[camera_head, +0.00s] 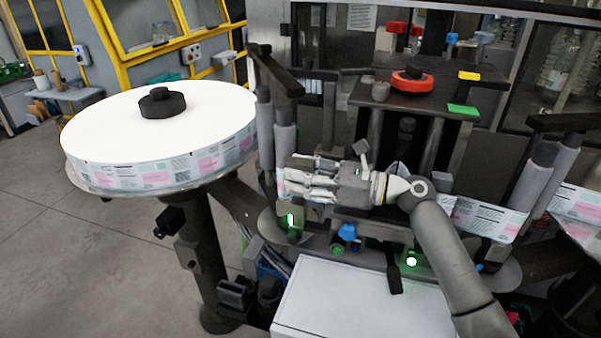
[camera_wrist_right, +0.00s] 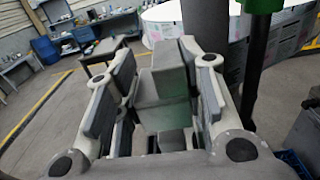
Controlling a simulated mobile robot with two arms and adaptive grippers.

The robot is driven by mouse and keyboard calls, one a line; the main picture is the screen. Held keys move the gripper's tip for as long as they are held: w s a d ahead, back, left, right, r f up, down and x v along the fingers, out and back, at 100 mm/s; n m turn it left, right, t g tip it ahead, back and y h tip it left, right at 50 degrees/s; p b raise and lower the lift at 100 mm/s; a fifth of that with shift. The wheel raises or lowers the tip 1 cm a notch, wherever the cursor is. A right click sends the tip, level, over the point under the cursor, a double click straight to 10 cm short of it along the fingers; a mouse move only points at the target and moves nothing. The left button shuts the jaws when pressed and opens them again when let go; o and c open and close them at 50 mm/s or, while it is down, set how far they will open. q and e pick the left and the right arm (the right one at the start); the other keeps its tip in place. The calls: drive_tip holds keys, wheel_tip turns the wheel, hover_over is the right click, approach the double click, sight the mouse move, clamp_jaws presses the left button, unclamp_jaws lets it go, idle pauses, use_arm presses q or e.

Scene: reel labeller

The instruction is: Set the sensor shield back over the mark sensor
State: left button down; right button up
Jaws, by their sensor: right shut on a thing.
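My right gripper (camera_head: 292,180) reaches in from the right, fingers pointing left, in front of the labeller's left rollers. In the right wrist view my right gripper (camera_wrist_right: 158,85) is shut on a grey boxy piece, which looks like the sensor shield (camera_wrist_right: 172,62). In the head view the fingers mostly hide this piece. A small grey block with a lit green-white light (camera_head: 290,219), perhaps the mark sensor, sits just below the fingertips. A green-tinted grey block (camera_wrist_right: 165,117) shows under the held piece. I cannot tell whether they touch. My left gripper is out of view.
A large white label reel (camera_head: 200,110) stands at the left on a dark post. Grey rollers (camera_head: 287,145) rise close behind the fingers. A white cabinet top (camera_head: 345,300) lies in front. A dark platform with a red ring (camera_head: 412,81) is behind. Label web (camera_head: 487,219) runs at the right.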

sight(301, 201)
drive_tip(key=shift+f, duration=0.4)
drive_tip(key=shift+r, duration=0.1)
drive_tip(key=shift+s+p, duration=0.1)
drive_tip(key=shift+p, duration=0.4)
drive_tip(key=shift+f, duration=0.25)
drive_tip(key=shift+f+b, duration=1.1)
drive_tip(key=shift+f, duration=1.1)
drive_tip(key=o, duration=1.2)
